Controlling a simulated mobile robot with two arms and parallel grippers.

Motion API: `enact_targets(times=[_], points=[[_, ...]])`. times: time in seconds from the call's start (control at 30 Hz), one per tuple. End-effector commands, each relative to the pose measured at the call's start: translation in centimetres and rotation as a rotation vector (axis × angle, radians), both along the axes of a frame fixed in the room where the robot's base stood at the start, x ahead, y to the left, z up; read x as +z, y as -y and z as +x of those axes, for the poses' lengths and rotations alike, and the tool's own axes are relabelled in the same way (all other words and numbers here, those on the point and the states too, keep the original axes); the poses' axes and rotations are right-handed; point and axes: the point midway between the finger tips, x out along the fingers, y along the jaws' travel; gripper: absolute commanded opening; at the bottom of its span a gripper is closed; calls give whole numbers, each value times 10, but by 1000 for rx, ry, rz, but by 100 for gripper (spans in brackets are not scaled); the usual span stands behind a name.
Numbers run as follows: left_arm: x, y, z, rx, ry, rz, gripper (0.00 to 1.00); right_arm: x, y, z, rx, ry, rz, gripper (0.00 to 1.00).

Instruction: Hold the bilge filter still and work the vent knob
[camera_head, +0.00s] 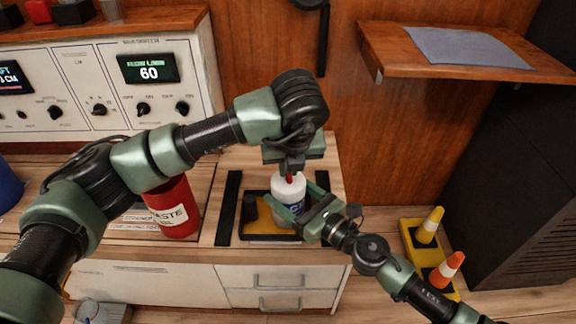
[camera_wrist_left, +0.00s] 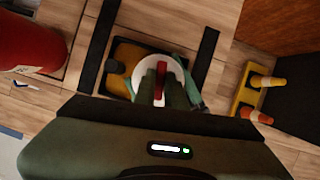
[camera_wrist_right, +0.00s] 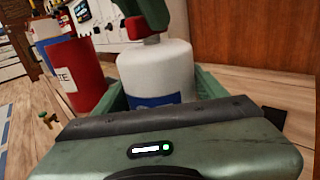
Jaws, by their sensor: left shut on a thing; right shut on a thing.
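The bilge filter (camera_head: 289,187) is a white canister with a blue label, standing upright in a dark tray (camera_head: 262,238) on the bench. Its red vent knob (camera_head: 289,177) is on top; it also shows in the left wrist view (camera_wrist_left: 160,82). My left gripper (camera_head: 288,173) comes down from above and is shut on the knob. My right gripper (camera_head: 298,201) comes in from the right, its fingers on either side of the filter body, shut on it. The right wrist view shows the white body (camera_wrist_right: 156,65) between green fingers. The fingers hide part of the label.
A red waste can (camera_head: 174,210) stands left of the tray, near my left arm. Black strips (camera_head: 229,208) lie beside the tray. A white panel with knobs (camera_head: 140,100) is behind. A yellow holder with cones (camera_head: 424,250) sits at the right. A wooden shelf (camera_head: 440,45) juts out above right.

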Motion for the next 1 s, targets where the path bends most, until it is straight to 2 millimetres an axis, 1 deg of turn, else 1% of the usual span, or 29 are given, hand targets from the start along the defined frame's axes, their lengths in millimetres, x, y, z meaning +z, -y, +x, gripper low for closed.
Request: enact_targets(times=[0.2, 0.4, 0.97, 1.0], points=[[1, 1, 1, 132, 1, 0, 0, 1, 0, 1, -1, 2, 1, 0], [1, 1, 1, 201, 2, 1, 0, 1, 0, 1, -1, 2, 1, 0], [1, 2, 1, 231, 2, 0, 0, 1, 0, 1, -1, 1, 2, 0], [1, 2, 0, 231, 2, 0, 17, 1, 0, 1, -1, 1, 2, 0]])
